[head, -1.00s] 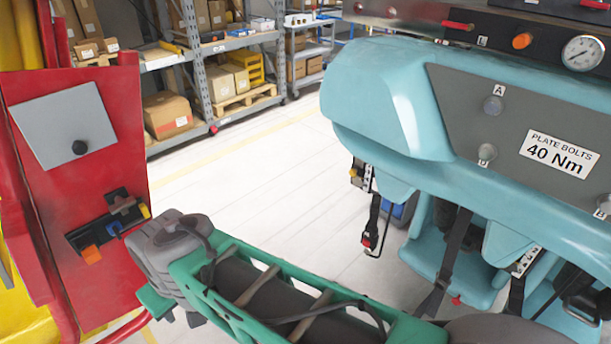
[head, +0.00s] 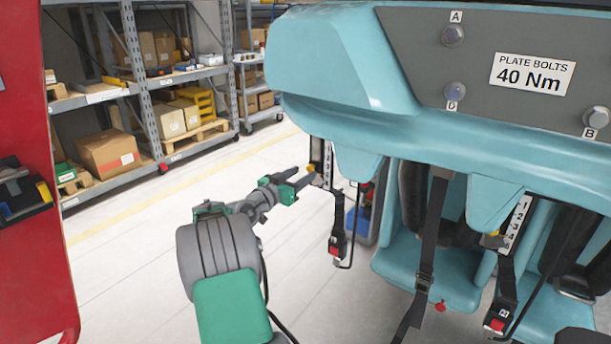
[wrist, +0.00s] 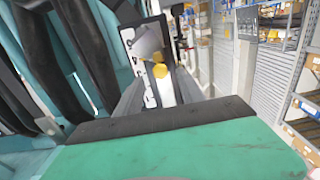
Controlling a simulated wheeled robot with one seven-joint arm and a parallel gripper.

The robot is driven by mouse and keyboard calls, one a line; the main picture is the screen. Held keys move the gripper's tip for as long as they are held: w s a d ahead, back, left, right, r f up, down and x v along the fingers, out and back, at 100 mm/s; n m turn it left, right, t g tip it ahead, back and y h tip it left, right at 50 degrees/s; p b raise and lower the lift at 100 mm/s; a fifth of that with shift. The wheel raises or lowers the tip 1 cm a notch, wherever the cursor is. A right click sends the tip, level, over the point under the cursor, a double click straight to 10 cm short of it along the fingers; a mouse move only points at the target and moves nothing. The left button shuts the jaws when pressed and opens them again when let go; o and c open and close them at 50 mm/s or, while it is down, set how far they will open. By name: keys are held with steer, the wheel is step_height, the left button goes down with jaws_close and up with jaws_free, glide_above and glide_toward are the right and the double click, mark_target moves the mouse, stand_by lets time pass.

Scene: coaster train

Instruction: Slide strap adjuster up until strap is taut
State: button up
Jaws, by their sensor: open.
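A black strap (head: 433,225) hangs down the front of a teal seat in the head view, its loose end slanting down to the left. A dark adjuster buckle (head: 425,282) sits low on it, with a small red tab (head: 440,306) just below. I cannot tell how taut the strap is. My gripper (head: 313,178) is open, to the left of and higher than the adjuster, close to a numbered plate (head: 327,155) with a yellow knob. I cannot tell if they touch. In the wrist view, the yellow knob (wrist: 160,70) is ahead; the strap adjuster is not identifiable.
A teal train body (head: 450,120) overhangs the seats. Another numbered plate (head: 516,222) and a red-buttoned buckle (head: 497,324) are at right. A red panel (head: 55,270) stands at left. Shelves (head: 150,85) with boxes stand behind open floor (head: 130,235).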

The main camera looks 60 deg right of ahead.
steer(key=shift+s+d, duration=0.2)
steer(key=shift+d, duration=1.25)
steer(key=shift+c, duration=0.5)
jaws_close()
